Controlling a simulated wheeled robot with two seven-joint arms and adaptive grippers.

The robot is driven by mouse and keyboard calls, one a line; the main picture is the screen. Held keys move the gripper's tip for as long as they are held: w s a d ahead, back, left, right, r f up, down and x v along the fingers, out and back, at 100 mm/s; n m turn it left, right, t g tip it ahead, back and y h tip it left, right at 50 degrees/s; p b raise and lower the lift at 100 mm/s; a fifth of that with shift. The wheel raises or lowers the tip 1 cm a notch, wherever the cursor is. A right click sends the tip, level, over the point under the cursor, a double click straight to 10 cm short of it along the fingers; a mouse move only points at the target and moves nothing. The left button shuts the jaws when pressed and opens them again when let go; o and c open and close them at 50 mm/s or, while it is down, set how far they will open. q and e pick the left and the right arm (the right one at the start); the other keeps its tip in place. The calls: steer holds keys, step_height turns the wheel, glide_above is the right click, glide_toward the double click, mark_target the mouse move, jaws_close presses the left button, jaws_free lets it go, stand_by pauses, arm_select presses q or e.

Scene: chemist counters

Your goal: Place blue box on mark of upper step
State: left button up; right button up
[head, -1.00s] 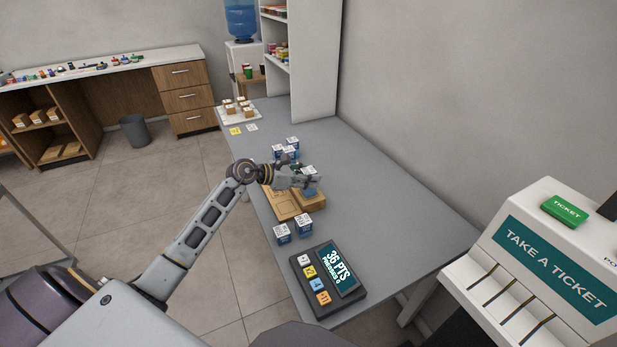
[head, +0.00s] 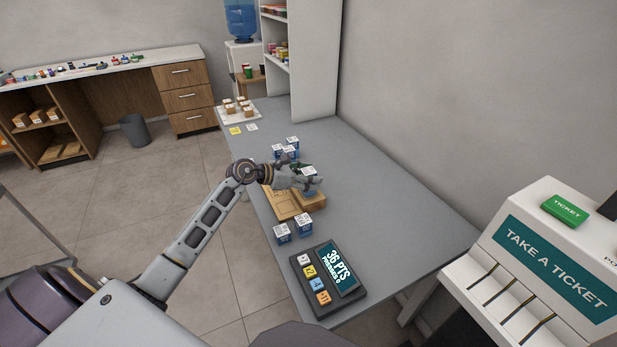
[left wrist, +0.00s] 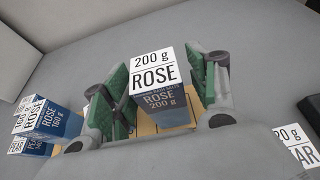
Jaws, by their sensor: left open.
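A blue box with a white top reading "200 g ROSE" stands upright in the left wrist view (left wrist: 158,85); in the head view its white top (head: 308,171) shows between my fingers. It appears to rest on the right, higher part of the wooden stepped stand (head: 313,203); the wood also shows beneath it in the left wrist view (left wrist: 145,127). My left gripper (head: 308,180) is open, its green-padded fingers (left wrist: 160,88) on either side of the box with gaps visible. The mark under the box is hidden. My right gripper is out of view.
Two blue boxes (head: 293,228) stand just in front of the stand, and several more (head: 286,152) behind it. A points display with coloured keys (head: 328,281) lies at the near end of the grey counter (head: 375,220). A tray of small boxes (head: 238,112) is at the far end.

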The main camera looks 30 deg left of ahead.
arm_select(q)
steer(key=shift+s+a+r, duration=0.2)
steer(key=shift+s+a, duration=0.1)
steer(key=shift+s, duration=0.05)
steer(key=shift+s+a+r, duration=0.1)
steer(key=shift+s+a, duration=0.15)
steer(key=shift+s, duration=0.05)
steer(key=v, duration=0.2)
steer(key=shift+s+a+r, duration=0.1)
steer(key=shift+s+a, duration=0.1)
steer(key=v, duration=0.7)
steer(key=shift+s+a+r+b, duration=0.15)
steer(key=shift+s+r+b, duration=0.1)
steer(key=shift+b, duration=0.15)
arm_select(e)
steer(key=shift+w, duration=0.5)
